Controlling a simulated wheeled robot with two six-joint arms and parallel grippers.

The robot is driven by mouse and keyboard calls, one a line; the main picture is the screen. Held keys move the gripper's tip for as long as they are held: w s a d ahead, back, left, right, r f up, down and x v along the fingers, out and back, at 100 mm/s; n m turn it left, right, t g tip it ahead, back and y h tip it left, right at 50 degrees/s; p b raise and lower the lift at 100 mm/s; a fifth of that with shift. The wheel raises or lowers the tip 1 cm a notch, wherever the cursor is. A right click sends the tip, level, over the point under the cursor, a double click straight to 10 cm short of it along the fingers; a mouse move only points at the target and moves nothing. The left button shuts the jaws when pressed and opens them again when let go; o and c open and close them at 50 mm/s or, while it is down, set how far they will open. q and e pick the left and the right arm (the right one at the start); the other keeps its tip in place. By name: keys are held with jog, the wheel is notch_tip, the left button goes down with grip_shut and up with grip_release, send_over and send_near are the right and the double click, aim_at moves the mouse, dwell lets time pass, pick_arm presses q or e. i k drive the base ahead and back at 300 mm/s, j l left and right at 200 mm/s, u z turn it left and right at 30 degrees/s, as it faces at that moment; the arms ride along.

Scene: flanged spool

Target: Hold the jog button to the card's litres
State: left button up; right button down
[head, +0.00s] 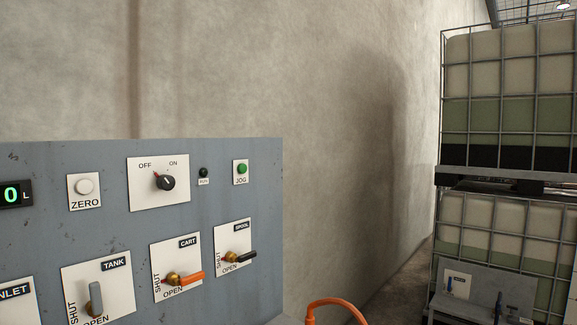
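The green jog button (241,169) sits on a white plate marked JOG at the right of the grey-blue control panel (225,205). Nothing touches it. The litre display (14,194) at the left edge shows a green 0 before the letter L, and its left part is cut off. The OFF/ON knob (166,183) has its red mark toward OFF. The small run lamp (203,172) looks dark. I see no card with a litre figure. Neither of my grippers shows.
A white ZERO button (84,187) is left of the knob. Below are the grey TANK lever (96,298), orange CART lever (186,279) and black SPOOL lever (241,257). An orange hose (337,303) arches at the bottom. Stacked caged tanks (510,110) stand at right.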

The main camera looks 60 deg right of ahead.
aim_at(242, 167)
jog(key=l+z, duration=0.1)
jog(key=l, duration=0.4)
jog(key=i+l+z, duration=0.1)
jog(key=l, duration=0.35)
jog(key=i+l+z, duration=0.15)
jog(key=l, duration=0.35)
jog(key=l+z, duration=0.1)
jog(key=l, duration=0.4)
jog(key=i+l+z, duration=0.1)
jog(key=l, duration=0.35)
jog(key=i, duration=0.05)
